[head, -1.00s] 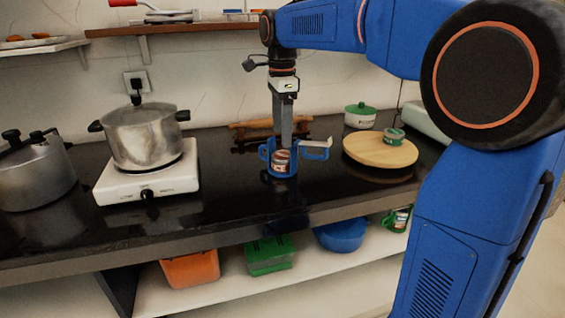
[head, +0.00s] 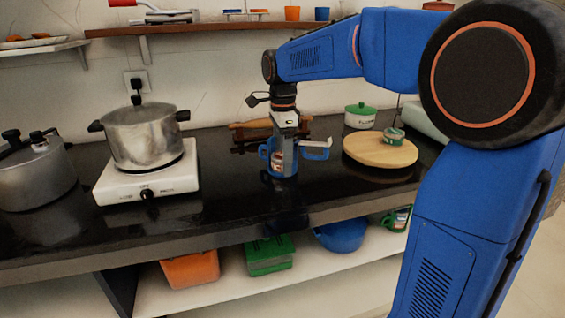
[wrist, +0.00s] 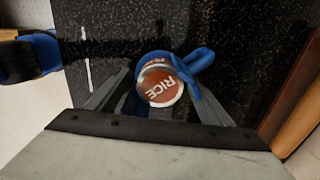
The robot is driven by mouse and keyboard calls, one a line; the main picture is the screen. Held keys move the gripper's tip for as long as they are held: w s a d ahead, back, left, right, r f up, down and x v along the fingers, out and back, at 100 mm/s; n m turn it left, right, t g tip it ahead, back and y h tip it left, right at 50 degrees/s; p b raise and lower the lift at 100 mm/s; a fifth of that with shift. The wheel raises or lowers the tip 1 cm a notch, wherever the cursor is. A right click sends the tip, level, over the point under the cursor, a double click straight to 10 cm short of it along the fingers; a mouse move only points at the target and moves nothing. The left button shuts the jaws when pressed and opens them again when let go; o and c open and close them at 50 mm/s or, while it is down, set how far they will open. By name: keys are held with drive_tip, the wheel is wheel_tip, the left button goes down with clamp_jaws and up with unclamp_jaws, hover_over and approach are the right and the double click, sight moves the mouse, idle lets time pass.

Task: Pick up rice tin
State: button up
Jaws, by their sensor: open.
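The rice tin is a small round tin with a red-brown lid lettered "RICE" (wrist: 161,86) in the wrist view. A blue loop-shaped part (wrist: 200,62) shows beside it. My gripper (wrist: 165,100) points down with its fingers apart, one on each side of the tin. I cannot tell whether the fingers touch the tin.
The black counter (head: 225,205) holds a steel pot (head: 145,138) on a white stove (head: 148,181) at left. A wooden rack (head: 250,126) is behind.

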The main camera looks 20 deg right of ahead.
drive_tip(key=c, duration=1.3)
drive_tip(key=shift+r, duration=0.1)
